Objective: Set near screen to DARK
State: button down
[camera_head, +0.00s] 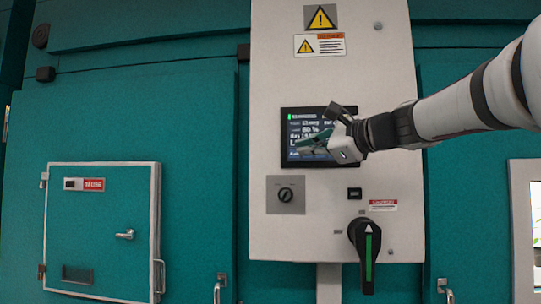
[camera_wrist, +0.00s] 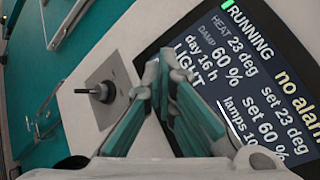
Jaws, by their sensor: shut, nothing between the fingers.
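The near screen (camera_head: 296,122) is a black-framed display on the pale control panel. In the wrist view the screen (camera_wrist: 240,70) reads RUNNING, no alarm, HEAT 23 deg, DAMP 60 %, day 16 h and LIGHT, with a partly hidden lamps line. I cannot make out the word DARK on it. My gripper (camera_head: 304,143) is shut and empty, in front of the screen's lower part. In the wrist view its teal-padded fingers (camera_wrist: 160,70) cover the screen's lower left corner. I cannot tell whether the fingertips touch the glass.
A rotary knob (camera_head: 286,196) on a grey plate sits below the screen. A small black switch (camera_head: 354,193) and a large black handle (camera_head: 367,250) are to its right. A small teal door (camera_head: 100,215) is at left.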

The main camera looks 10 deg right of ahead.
jog(key=shift+w+d, duration=0.1)
jog(key=shift+w, duration=0.2)
jog(key=shift+s, duration=0.2)
dwell(0.4)
jog(key=shift+s+a, duration=0.2)
jog(key=shift+s, duration=0.35)
jog(key=s, duration=0.1)
jog(key=s+a, duration=0.1)
jog(key=s, duration=0.2)
jog(key=shift+s+a+p, duration=0.3)
jog(key=shift+s, duration=0.1)
dwell(0.9)
